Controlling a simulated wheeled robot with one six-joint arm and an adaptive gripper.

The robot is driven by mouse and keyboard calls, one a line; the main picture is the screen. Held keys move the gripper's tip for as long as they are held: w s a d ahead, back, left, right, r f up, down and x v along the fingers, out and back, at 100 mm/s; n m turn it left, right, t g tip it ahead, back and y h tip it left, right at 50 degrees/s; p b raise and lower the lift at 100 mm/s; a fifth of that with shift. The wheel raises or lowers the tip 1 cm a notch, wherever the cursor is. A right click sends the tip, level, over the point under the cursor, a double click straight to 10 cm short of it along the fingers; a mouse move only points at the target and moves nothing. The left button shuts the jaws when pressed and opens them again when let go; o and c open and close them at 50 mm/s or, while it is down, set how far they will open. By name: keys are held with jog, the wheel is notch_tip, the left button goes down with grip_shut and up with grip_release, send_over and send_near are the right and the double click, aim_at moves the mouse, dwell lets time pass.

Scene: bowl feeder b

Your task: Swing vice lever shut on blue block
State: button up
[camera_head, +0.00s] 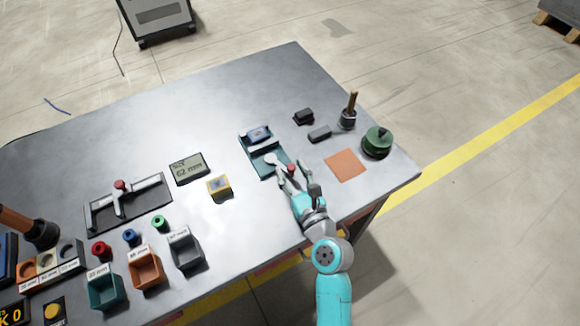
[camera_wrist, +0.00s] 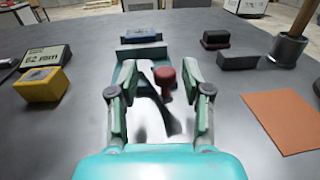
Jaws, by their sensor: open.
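The vice (camera_head: 262,163) is a teal base with a pale jaw, standing right of the table's middle. The blue block (camera_head: 259,133) sits at its far end, and it also shows at the top of the wrist view (camera_wrist: 142,33). The lever's red knob (camera_wrist: 165,76) is between my open fingers in the wrist view, nearer the right finger. My gripper (camera_head: 288,172) is open at the near end of the vice, around the knob. I cannot tell whether a finger touches the knob. Part of the lever below the knob is hard to make out.
Right of the vice lie an orange mat (camera_head: 346,166), two dark blocks (camera_head: 319,134), a holder with a wooden handle (camera_head: 348,118) and a green round part (camera_head: 377,142). Left are a yellow box (camera_head: 219,187) and a display (camera_head: 189,168). The table between them is clear.

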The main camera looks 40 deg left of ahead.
jog(key=v, duration=1)
jog(key=shift+s+d, duration=0.15)
jog(key=shift+d, duration=0.15)
